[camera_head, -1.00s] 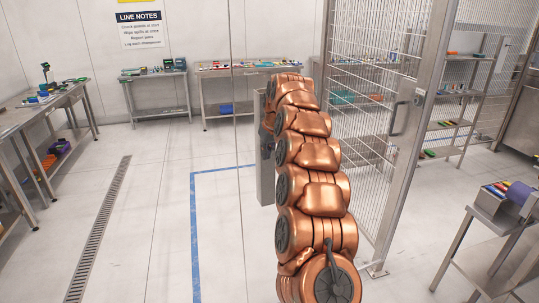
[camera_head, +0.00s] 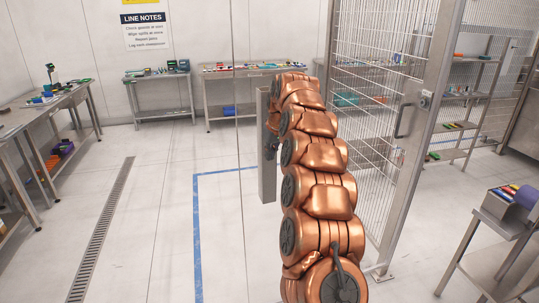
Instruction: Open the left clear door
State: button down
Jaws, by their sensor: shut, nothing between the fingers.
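The clear door is hard to make out. A thin vertical edge line (camera_head: 239,150) of a see-through panel runs from top to bottom left of my arm, and I cannot tell which side of it each panel covers. A grey upright bar (camera_head: 266,160) stands just right of this line. My copper arm reaches forward and covers much of the middle. Dark parts of my gripper (camera_head: 272,146) show at the arm's far end, beside the grey bar. The fingers are mostly hidden and look shut and empty. I cannot tell whether they touch the bar.
A wire mesh gate with a metal frame and handle (camera_head: 405,118) stands close on the right. A small table (camera_head: 490,240) is at the front right. Benches line the back wall (camera_head: 163,108) and left side (camera_head: 50,115). The floor left of my arm is clear, with a drain (camera_head: 103,230) and blue tape (camera_head: 196,235).

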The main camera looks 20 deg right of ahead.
jog(key=s+f+b+v, duration=0.1)
jog(key=s+b+v, duration=0.1)
jog(key=v, duration=0.9)
jog(key=shift+s+a+b, duration=0.25)
jog(key=shift+a+b, duration=0.15)
jog(key=shift+b, duration=0.3)
jog(key=s+a+f+n+g, duration=0.1)
jog(key=s+a+f+g, duration=0.15)
jog(key=s+a, duration=0.65)
jog(key=s+a+f+g, duration=0.1)
jog(key=s+a+f, duration=0.2)
jog(key=s+a, duration=0.55)
jog(key=s+f+g, duration=0.1)
jog(key=s+f, duration=0.4)
jog(key=s, duration=0.5)
jog(key=s+f+m, duration=0.1)
jog(key=s+f, duration=0.4)
jog(key=s, duration=0.6)
jog(key=s+f+g, duration=0.1)
jog(key=s+f, duration=0.3)
jog(key=s, duration=0.6)
jog(key=shift+s+f+m+g, duration=0.3)
jog(key=shift+f+g, duration=0.05)
jog(key=shift+f, duration=0.05)
